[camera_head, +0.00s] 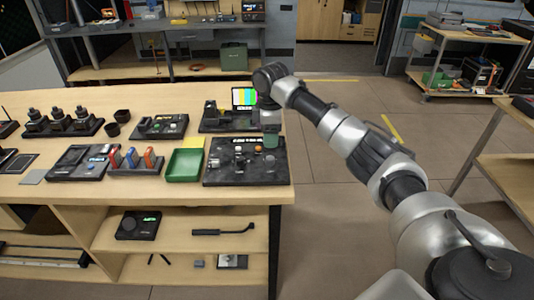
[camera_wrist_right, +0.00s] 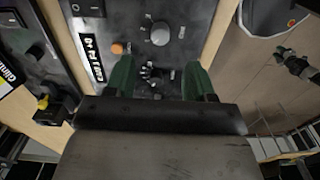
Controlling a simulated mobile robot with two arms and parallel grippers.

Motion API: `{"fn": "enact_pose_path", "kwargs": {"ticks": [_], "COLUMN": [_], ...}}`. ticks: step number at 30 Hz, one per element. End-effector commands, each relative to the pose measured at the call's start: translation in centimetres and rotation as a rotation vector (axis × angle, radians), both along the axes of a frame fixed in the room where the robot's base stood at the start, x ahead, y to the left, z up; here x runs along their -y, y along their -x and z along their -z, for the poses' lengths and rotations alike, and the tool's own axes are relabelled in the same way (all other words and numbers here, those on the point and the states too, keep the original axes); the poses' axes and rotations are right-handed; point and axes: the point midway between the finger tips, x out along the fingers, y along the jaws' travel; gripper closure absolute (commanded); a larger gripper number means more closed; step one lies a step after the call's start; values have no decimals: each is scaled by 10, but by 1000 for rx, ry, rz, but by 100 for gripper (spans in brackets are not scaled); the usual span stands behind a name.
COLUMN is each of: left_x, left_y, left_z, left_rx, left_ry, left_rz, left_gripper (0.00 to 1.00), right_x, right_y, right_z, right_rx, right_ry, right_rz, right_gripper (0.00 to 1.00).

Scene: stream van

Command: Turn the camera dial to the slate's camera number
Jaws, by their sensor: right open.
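My right gripper (camera_head: 270,140) is over the black control panel (camera_head: 222,176) at the right end of the bench. In the right wrist view its green fingers (camera_wrist_right: 160,80) are apart, with nothing clearly held between them. A round grey dial (camera_wrist_right: 160,33) with pale marks beside it is on the panel, beyond the fingertips. A small chrome part (camera_wrist_right: 151,76) shows between the fingers. An orange button (camera_wrist_right: 118,48) and a white-lettered label are left of the dial. I cannot make out a slate or its number. My left gripper is not in view.
A colour-bar screen (camera_head: 243,97) stands behind the panel. Other black devices crowd the bench to the left. Open floor lies right of the bench.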

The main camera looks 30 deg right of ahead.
Motion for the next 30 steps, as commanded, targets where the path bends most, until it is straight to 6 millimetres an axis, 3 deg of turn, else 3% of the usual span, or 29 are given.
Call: {"fn": "enact_pose_path", "kwargs": {"ticks": [3,6,12,18,25,30], "left_x": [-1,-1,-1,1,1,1], "left_y": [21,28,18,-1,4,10], "left_z": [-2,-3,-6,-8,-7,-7], "left_rx": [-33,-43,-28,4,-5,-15], "left_ry": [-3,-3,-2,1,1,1], "left_rz": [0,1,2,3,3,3], "left_gripper": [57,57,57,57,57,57], "right_x": [0,0,0,0,0,0], "right_y": [1,1,1,0,0,0], "right_z": [25,44,73,83,84,84], "right_rx": [-5,-4,-3,-1,0,0], "right_ry": [0,0,1,1,0,0], "right_rz": [0,0,-1,0,-1,-1], "right_gripper": [46,46,46,46,46,70]}}
